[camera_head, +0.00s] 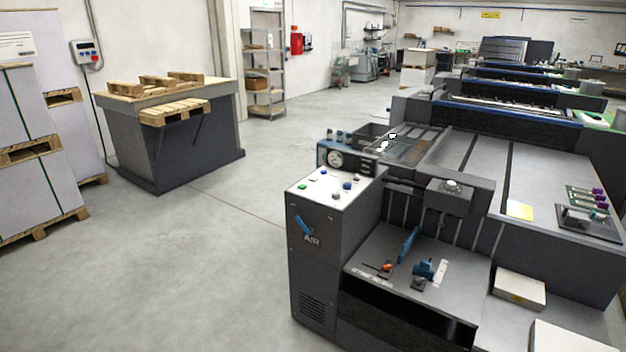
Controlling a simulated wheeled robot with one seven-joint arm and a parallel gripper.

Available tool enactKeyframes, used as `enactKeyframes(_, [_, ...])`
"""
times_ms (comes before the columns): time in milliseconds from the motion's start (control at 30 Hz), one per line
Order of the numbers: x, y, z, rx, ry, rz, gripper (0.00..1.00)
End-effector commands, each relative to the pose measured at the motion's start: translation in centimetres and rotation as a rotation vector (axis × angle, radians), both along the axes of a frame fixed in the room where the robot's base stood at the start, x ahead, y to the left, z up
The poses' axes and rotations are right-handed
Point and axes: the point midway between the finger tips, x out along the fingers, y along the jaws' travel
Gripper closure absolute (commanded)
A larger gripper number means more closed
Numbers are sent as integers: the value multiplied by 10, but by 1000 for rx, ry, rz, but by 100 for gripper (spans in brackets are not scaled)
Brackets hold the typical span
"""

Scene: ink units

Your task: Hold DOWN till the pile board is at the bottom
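A dark press stands on the right. Its control cabinet (313,262), marked AIR, has a pale top panel (334,186) with several green, white, blue and grey buttons. A blue lever (303,224) is on its front. I cannot read a DOWN label anywhere. A grey control box (87,54) with a screen and a red button hangs on the left wall, its cable running down. I cannot tell which surface is the pile board. My gripper is not in view.
A dark stand (178,146) bearing wooden pallets (172,112) is at the left. Tall wrapped stacks (40,195) on pallets stand at the left edge. A white block (519,288) lies on the press's lower deck. Grey floor (190,270) is clear between stacks and press.

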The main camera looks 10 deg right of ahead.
Motion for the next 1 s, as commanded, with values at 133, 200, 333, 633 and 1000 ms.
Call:
enactKeyframes(133, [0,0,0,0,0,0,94])
enactKeyframes(200, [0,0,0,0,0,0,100])
enactKeyframes(333, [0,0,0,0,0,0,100])
enactKeyframes(633, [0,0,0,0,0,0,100])
enactKeyframes(1000, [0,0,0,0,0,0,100])
